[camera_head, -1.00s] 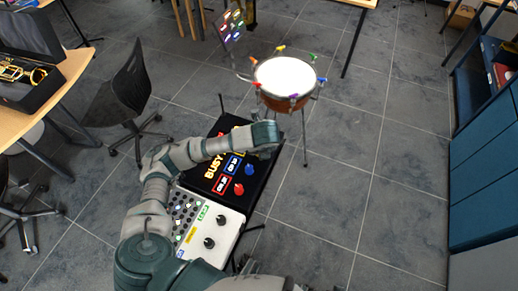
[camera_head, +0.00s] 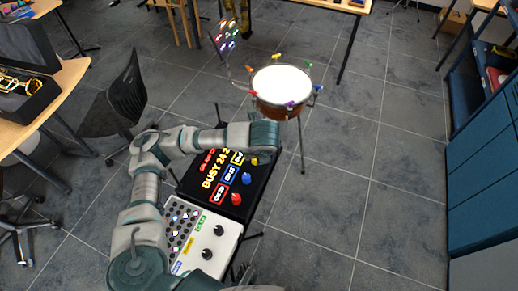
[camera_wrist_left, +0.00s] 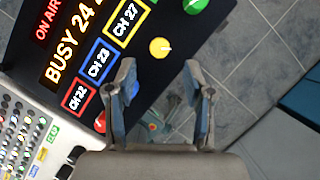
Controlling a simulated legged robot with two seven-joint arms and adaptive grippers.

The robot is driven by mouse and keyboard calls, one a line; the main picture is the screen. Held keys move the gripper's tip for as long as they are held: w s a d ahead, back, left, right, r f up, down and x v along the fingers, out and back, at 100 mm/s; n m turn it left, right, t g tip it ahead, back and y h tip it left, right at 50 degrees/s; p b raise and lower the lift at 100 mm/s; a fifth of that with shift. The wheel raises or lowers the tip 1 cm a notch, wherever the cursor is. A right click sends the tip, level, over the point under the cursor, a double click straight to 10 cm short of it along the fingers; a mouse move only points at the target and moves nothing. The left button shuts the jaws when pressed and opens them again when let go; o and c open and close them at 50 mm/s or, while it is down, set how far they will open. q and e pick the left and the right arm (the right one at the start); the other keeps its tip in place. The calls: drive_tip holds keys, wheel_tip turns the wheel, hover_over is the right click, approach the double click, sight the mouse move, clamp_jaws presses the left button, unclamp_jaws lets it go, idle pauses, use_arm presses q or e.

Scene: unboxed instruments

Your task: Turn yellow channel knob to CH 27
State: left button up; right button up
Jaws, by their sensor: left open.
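The yellow knob (camera_wrist_left: 159,47) is on the black panel (camera_wrist_left: 178,62), beside a yellow-framed display (camera_wrist_left: 126,22) that appears to read CH 27. In the head view the yellow knob (camera_head: 254,161) shows just below my left wrist. My left gripper (camera_wrist_left: 160,75) is open and empty. In the wrist view its two fingertips lie just below the yellow knob, one toward each side; I cannot tell the height gap. The left finger partly covers the blue knob (camera_wrist_left: 134,90). In the head view my fingers are hidden by the wrist. My right gripper is out of view.
A green knob (camera_wrist_left: 194,5) and a red knob (camera_wrist_left: 100,122) flank the row. A white mixer section (camera_head: 207,245) with black knobs joins the panel. A drum (camera_head: 282,85) on a stand is just beyond it. Open floor lies to the right.

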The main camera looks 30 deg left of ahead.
use_arm(q)
drive_tip(key=shift+v, duration=2.6)
drive_tip(key=shift+r, duration=0.1)
